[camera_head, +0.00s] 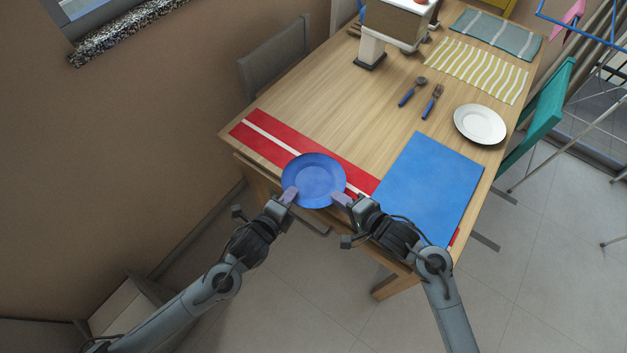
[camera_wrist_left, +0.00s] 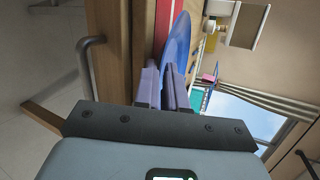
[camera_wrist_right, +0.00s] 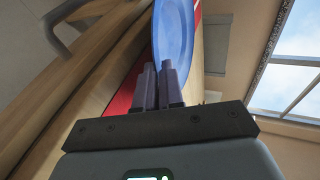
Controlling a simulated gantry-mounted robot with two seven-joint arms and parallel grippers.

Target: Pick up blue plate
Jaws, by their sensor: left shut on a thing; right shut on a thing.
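The blue plate (camera_head: 314,180) is at the near edge of the table, over the red placemat with a white stripe (camera_head: 262,140). My left gripper (camera_head: 290,193) is shut on the left rim of the plate. My right gripper (camera_head: 337,197) is shut on its right rim. The left wrist view shows the plate (camera_wrist_left: 181,42) between the purple fingers (camera_wrist_left: 165,88). The right wrist view shows the plate (camera_wrist_right: 173,35) at the fingertips (camera_wrist_right: 157,70). I cannot tell whether the plate touches the mat or is a little above it.
A blue placemat (camera_head: 432,185) lies right of the plate on the wooden table (camera_head: 330,110). Further back are a white plate (camera_head: 480,124), a blue-handled spoon (camera_head: 412,92) and fork (camera_head: 432,102), and striped mats (camera_head: 478,70). A grey chair (camera_head: 274,55) stands at the left side.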

